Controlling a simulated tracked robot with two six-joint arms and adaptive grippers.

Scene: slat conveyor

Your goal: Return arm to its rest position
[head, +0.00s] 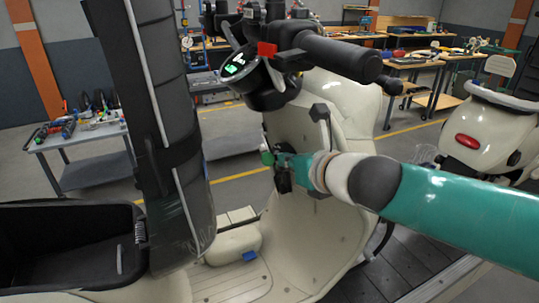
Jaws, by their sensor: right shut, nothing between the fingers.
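My right arm comes in from the right edge. Its right gripper (281,178) is at the inner side of the cream scooter's front leg shield (335,225), below the handlebar. The gripper is small and dark here, and its fingers are shut with nothing seen in them. I cannot tell whether it touches the shield. A small green piece (267,157) shows beside it. My left gripper is not in view.
The scooter's handlebar grip (342,58) and lit display (240,63) stand above my right arm. The raised dark seat (150,100) and open storage bin (70,250) fill the left. A second scooter (485,130) stands right. A tool table (80,140) and workbenches (410,62) are behind.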

